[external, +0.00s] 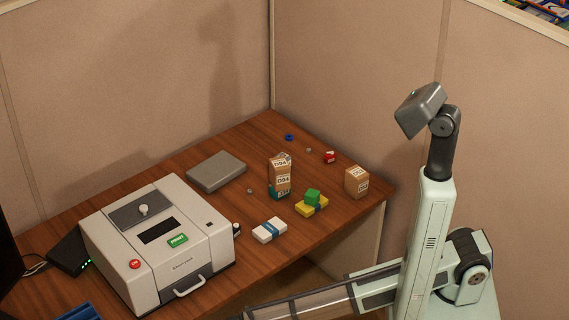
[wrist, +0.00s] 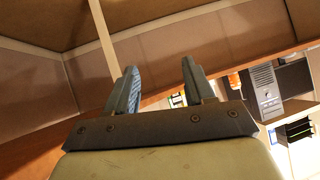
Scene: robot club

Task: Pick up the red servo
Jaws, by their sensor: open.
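The red servo (external: 329,157) is a small red block with a white patch, lying on the wooden table near its back right edge in the external view. My gripper (wrist: 158,70) shows in the wrist view with its two grey fingers spread apart and nothing between them. It points toward the partition walls, away from the servo. In the external view my arm stands right of the table, its upper end raised above the tabletop and well apart from the servo. I cannot make out the servo in the wrist view.
A brown box (external: 357,182) stands right of the servo, and stacked brown boxes (external: 280,175) stand left. A blue ring (external: 289,137) lies behind. A large white machine (external: 160,245) fills the left; partition walls enclose the back.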

